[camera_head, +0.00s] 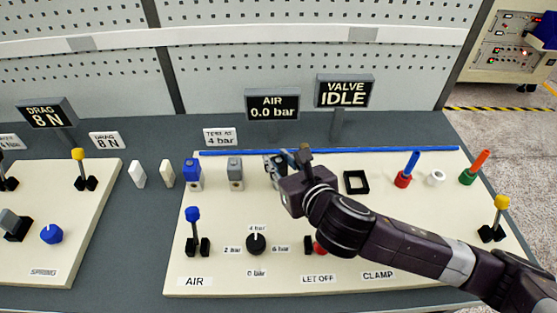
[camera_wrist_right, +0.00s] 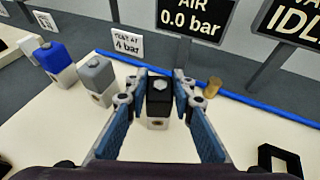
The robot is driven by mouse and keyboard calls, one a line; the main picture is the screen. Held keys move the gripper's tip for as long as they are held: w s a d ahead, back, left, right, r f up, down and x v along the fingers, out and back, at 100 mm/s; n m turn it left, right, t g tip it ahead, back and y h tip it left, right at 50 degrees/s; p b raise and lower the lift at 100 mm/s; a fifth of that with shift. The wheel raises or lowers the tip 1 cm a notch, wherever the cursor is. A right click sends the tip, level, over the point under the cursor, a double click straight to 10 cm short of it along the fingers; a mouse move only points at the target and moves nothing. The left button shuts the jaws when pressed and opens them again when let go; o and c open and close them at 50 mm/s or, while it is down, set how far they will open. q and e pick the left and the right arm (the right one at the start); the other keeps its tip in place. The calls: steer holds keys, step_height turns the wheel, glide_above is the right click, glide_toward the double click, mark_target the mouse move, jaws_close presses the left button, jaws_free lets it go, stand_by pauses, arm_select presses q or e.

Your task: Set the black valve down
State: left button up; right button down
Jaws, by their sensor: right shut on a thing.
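The black valve (camera_wrist_right: 159,92), a black block on a white base, shows in the right wrist view between the fingers of my right gripper (camera_wrist_right: 160,88). My right gripper is shut on it; the valve looks upright, just over or on the cream panel. In the head view my right gripper (camera_head: 274,164) is near the panel's back edge, and gripper and arm hide most of the valve. A black square frame (camera_head: 356,182) lies on the panel to the right; it also shows in the right wrist view (camera_wrist_right: 279,160). My left gripper is not in view.
A grey valve (camera_head: 235,172) and a blue valve (camera_head: 192,174) stand in a row to the left. A blue tube (camera_head: 400,150) runs along the back. A small brass piece (camera_wrist_right: 211,87) is right of the fingers. The AIR sign (camera_head: 272,105) reads 0.0 bar.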

steer(key=c, duration=1.7)
jaws_free()
steer(key=shift+f, duration=0.1)
steer(key=shift+o, duration=0.2)
steer(key=shift+s+r, duration=0.1)
steer(key=shift+r, duration=0.1)
steer(key=v, duration=0.5)
steer(key=shift+s, duration=0.1)
steer(key=p+v, duration=0.6)
steer(key=p, duration=0.1)
steer(key=shift+s+d, duration=0.15)
steer(key=shift+s, duration=0.1)
steer(key=shift+r, duration=0.1)
